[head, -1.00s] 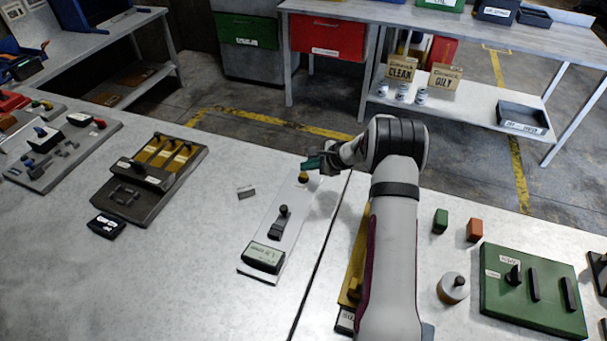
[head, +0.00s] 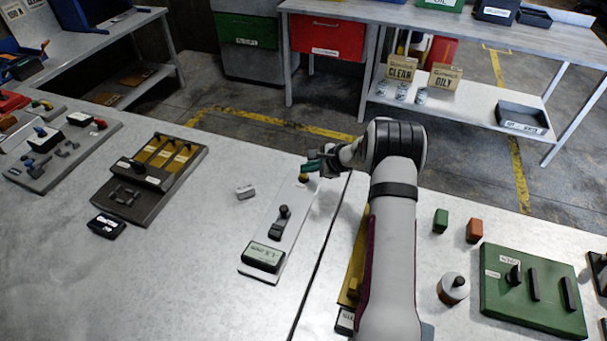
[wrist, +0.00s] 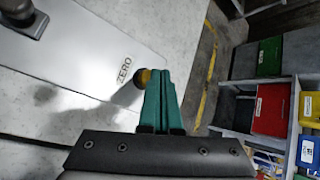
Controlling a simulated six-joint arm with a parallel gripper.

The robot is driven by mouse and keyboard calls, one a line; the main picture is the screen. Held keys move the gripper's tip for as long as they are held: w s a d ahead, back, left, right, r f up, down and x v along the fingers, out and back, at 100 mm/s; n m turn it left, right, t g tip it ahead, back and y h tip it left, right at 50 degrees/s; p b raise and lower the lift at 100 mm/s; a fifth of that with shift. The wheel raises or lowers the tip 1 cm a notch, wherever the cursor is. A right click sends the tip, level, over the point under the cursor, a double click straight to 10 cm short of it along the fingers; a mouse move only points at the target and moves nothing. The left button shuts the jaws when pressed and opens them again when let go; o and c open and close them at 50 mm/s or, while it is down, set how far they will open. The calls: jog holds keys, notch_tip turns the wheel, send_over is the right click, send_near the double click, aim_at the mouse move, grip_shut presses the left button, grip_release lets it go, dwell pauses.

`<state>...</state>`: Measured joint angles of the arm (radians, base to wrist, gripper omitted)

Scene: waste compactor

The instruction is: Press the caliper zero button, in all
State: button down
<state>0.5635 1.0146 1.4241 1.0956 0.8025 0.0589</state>
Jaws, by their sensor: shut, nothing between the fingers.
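The caliper station is a pale plate (head: 298,221) on the table, with a dark slider and knob (head: 281,221) in its middle and a green display block (head: 264,256) at its near end. At its far end is a small yellow round button (head: 303,178), beside the printed word ZERO in the wrist view. My gripper (head: 312,164) has teal fingers, shut together with nothing between them. In the wrist view the fingertips (wrist: 157,76) are right at the button (wrist: 143,77) and partly hide it. I cannot tell whether they touch it or how far it is pressed.
A small grey block (head: 246,192) lies left of the plate. A dark fixture with yellow bars (head: 150,175) stands farther left. A green board (head: 530,290) and small green and orange blocks (head: 440,221) sit right of my arm. The table between plate and fixture is mostly clear.

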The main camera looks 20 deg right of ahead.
jog(key=shift+f, duration=0.5)
dwell(0.4)
jog(key=shift+r, duration=0.9)
jog(key=shift+r, duration=2.55)
